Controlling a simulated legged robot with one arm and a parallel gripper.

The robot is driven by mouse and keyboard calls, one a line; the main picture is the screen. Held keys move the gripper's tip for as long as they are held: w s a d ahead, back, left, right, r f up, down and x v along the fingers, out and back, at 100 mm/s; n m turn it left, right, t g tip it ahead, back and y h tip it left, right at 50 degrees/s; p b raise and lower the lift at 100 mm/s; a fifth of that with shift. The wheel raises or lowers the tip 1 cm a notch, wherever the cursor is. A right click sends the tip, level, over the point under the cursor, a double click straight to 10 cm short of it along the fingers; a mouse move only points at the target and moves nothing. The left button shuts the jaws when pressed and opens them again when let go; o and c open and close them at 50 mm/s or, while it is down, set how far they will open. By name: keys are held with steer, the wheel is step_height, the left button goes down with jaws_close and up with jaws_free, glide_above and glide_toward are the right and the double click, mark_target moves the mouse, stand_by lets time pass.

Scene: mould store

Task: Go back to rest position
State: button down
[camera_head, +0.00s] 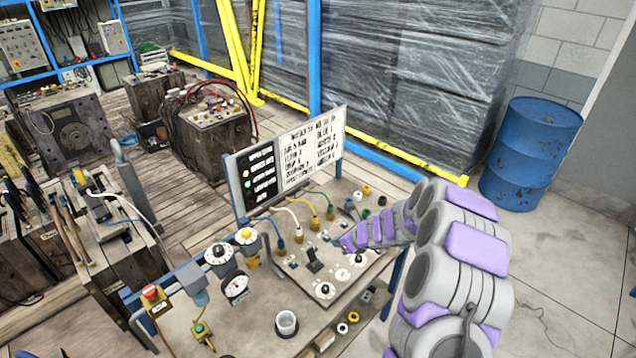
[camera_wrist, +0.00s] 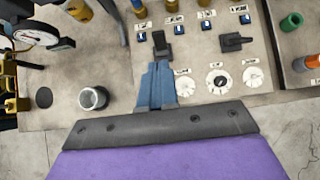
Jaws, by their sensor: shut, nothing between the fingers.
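My gripper (camera_wrist: 158,68) is shut and empty in the wrist view. Its blue fingers point over the control panel (camera_wrist: 120,130), with their tips just below a black lever switch (camera_wrist: 161,44) in the picture. I cannot tell the height between them. In the head view my grey and purple arm comes in from the lower right and bends left over the panel table (camera_head: 262,318). The finger tips are hard to make out there. Three white dials, one of them (camera_wrist: 218,82), lie right of the fingers in the wrist view.
A sign board (camera_head: 290,160) stands upright at the table's back edge. A grey cup (camera_head: 287,324), gauges (camera_head: 236,287) and a red button (camera_head: 152,294) are on the table's left part. A blue barrel (camera_head: 530,152) stands at the right, with bare floor in front.

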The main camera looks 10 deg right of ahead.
steer(key=shift+r, duration=0.1)
steer(key=s+a+r+n+g+y+b, duration=0.2)
steer(key=s+a+r+n+y+b, duration=0.1)
steer(key=s+a+r+n, duration=0.6)
steer(key=s+a+r+n+g+b, duration=0.3)
steer(key=s+a+n, duration=0.35)
steer(key=s, duration=0.35)
steer(key=s+d+f+n+g+h+b, duration=0.1)
steer(key=s+d+n, duration=0.3)
steer(key=s, duration=0.6)
steer(key=s+d+f+n+g+h+b, duration=0.1)
steer(key=s+d+n+h+b, duration=0.2)
steer(key=s, duration=0.6)
steer(key=s+d+f+n+g+h+b, duration=0.1)
steer(key=s+d+f+n+h+b, duration=0.1)
steer(key=s, duration=0.8)
steer(key=d+n+h+b, duration=0.1)
steer(key=d+n+h, duration=0.1)
steer(key=d+n, duration=0.1)
steer(key=shift+s+n+g, duration=0.3)
steer(key=shift+n+g, duration=0.1)
steer(key=shift+n, duration=0.25)
